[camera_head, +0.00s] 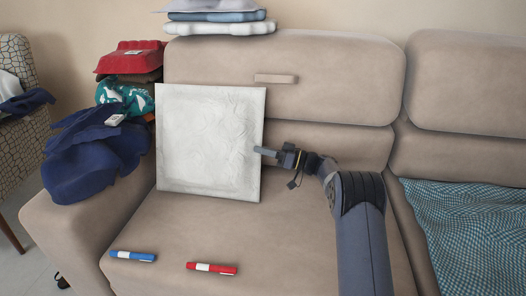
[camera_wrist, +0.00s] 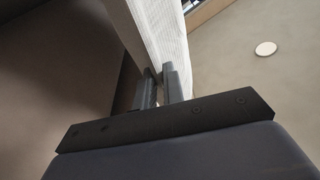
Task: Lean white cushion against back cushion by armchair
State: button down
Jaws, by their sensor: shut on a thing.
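The white cushion (camera_head: 210,140) stands nearly upright on the seat of the beige sofa, close in front of the left back cushion (camera_head: 285,75). Whether it touches the back cushion cannot be told. My gripper (camera_head: 262,151) is at its right edge, shut on that edge. In the wrist view the two fingers (camera_wrist: 160,90) pinch the edge of the white cushion (camera_wrist: 155,35). The patterned armchair (camera_head: 20,140) shows at the far left, beyond the sofa's left armrest (camera_head: 85,235).
A blue marker (camera_head: 133,256) and a red marker (camera_head: 212,268) lie on the front of the seat. Dark blue cloth (camera_head: 88,165), a teal cloth (camera_head: 125,97) and a red item (camera_head: 130,57) crowd the left armrest. Folded laundry (camera_head: 220,27) lies atop the backrest. A checked cloth (camera_head: 470,235) covers the right seat.

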jog(key=c, duration=1.4)
grip_release()
jog(key=shift+c, duration=0.2)
jog(key=shift+d, duration=0.1)
jog(key=p+v, duration=0.2)
jog(key=v, duration=0.8)
jog(key=shift+d+p, duration=0.35)
jog(key=x, duration=0.3)
jog(key=b+x, duration=0.1)
jog(key=x, duration=0.3)
jog(key=b+x, duration=0.1)
jog(key=x, duration=0.3)
jog(key=shift+s+r, duration=0.2)
jog(key=shift+s, duration=0.15)
